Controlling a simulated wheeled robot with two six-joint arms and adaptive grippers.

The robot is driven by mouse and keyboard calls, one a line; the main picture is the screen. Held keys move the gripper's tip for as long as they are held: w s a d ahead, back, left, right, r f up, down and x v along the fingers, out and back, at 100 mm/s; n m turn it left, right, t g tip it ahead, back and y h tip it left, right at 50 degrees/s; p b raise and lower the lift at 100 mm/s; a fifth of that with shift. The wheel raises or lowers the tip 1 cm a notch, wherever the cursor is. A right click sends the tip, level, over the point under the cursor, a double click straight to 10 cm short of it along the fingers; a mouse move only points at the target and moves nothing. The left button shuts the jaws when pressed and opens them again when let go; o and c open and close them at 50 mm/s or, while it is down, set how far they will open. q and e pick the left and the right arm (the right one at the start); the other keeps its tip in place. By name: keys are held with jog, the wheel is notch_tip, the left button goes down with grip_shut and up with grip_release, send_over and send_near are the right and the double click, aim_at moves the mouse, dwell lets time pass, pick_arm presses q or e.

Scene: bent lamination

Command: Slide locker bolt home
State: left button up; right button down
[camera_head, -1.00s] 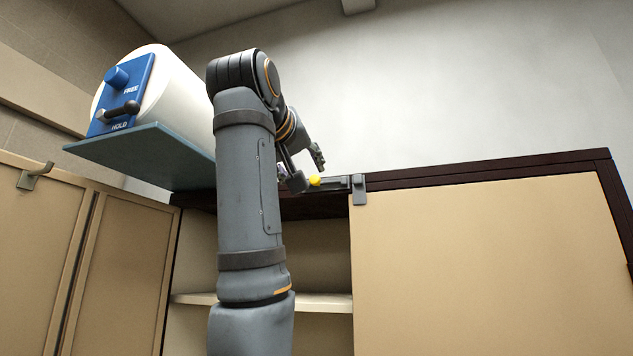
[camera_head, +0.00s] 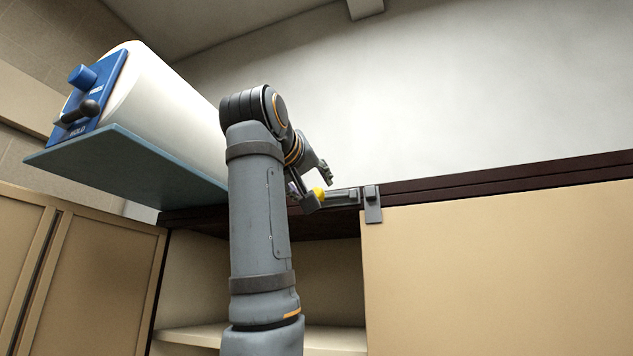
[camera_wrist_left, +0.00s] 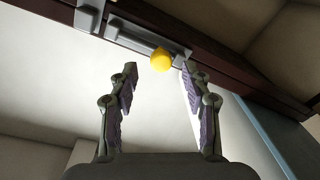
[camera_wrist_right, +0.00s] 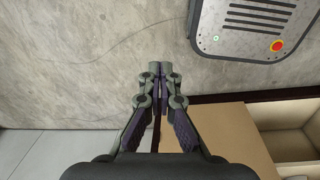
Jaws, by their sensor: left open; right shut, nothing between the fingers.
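The locker bolt is a grey bar with a yellow knob (camera_head: 319,194), mounted along the dark top rail of the cabinet. Its bar (camera_head: 342,198) runs right toward a grey bracket (camera_head: 372,204) at the top left corner of the tan door. My left gripper (camera_head: 312,188) is at the knob, partly hidden behind my own arm. In the left wrist view the yellow knob (camera_wrist_left: 161,60) sits just beyond and between the open fingertips (camera_wrist_left: 160,75); contact cannot be told. My right gripper (camera_wrist_right: 159,70) shows only in its wrist view, shut and empty, pointing over the floor.
A white roll-shaped unit with a blue panel (camera_head: 91,94) stands on a blue-grey shelf (camera_head: 130,165) at the left. Below the bolt is an open compartment with a pale shelf (camera_head: 190,334). The tan door (camera_head: 500,270) covers the right. My base (camera_wrist_right: 255,28) shows in the right wrist view.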

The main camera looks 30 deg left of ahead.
aim_at(317, 193)
pick_arm(q)
jog(key=x, duration=0.2)
jog(key=p+x, duration=0.1)
jog(key=x, duration=0.3)
jog(key=shift+f, duration=0.3)
jog(key=shift+s+r, duration=0.1)
jog(key=shift+s, duration=0.1)
jog(key=shift+v, duration=0.85)
jog(key=shift+c, duration=0.4)
jog(key=shift+w+r, duration=0.1)
jog(key=shift+w, duration=0.1)
jog(key=shift+c, duration=1.2)
jog(key=shift+w+a, duration=0.1)
jog(key=shift+w, duration=0.1)
jog(key=shift+c, duration=1.3)
jog(key=shift+w, duration=0.1)
jog(key=shift+c, duration=1.1)
grip_shut()
pick_arm(e)
jog(key=shift+t, duration=0.4)
jog(key=w, duration=0.1)
jog(key=w+r, duration=0.2)
jog(key=w, duration=0.1)
jog(key=shift+a+r, duration=0.1)
jog(key=shift+a, duration=0.25)
